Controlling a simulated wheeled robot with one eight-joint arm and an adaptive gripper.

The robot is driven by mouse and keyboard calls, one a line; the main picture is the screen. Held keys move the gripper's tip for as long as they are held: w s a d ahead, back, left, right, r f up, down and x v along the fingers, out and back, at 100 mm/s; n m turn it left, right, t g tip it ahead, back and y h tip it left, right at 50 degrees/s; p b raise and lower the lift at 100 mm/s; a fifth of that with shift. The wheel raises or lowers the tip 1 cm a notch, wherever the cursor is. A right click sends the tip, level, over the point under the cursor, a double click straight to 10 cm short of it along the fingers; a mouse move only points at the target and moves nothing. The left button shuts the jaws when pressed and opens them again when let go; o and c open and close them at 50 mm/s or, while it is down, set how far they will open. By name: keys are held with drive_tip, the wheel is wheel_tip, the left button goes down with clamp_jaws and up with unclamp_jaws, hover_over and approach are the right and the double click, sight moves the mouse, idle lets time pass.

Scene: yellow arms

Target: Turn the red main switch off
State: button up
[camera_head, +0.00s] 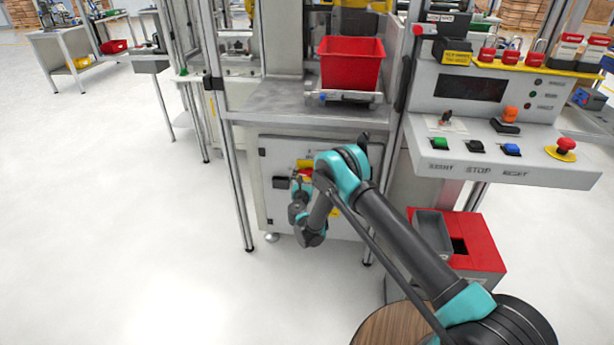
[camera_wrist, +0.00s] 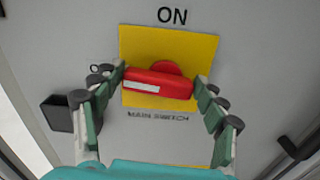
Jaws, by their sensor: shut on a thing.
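The red main switch (camera_wrist: 158,84) is a red handle on a yellow plate (camera_wrist: 190,46) on a grey cabinet door, with "ON" printed above and "MAIN SWITCH" below. Its handle lies nearly level, tilted slightly down to the right in the wrist view. My gripper (camera_wrist: 159,82) has one finger at each end of the handle and is shut on it. In the head view the switch (camera_head: 305,174) shows small on the cabinet under the bench, partly hidden by my gripper (camera_head: 298,183).
A dark block (camera_wrist: 57,113) juts from the door left of the switch. A red bin (camera_head: 351,64) stands on the bench above the cabinet. A control panel (camera_head: 480,150) with buttons is at the right, above a red box (camera_head: 478,240). The floor at left is clear.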

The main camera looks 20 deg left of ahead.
drive_tip(key=shift+n, duration=0.6)
drive_tip(key=o, duration=1.2)
drive_tip(key=shift+c, duration=0.2)
wheel_tip(320, 180, up, 10)
drive_tip(key=shift+f, duration=0.1)
drive_tip(key=shift+a, duration=0.1)
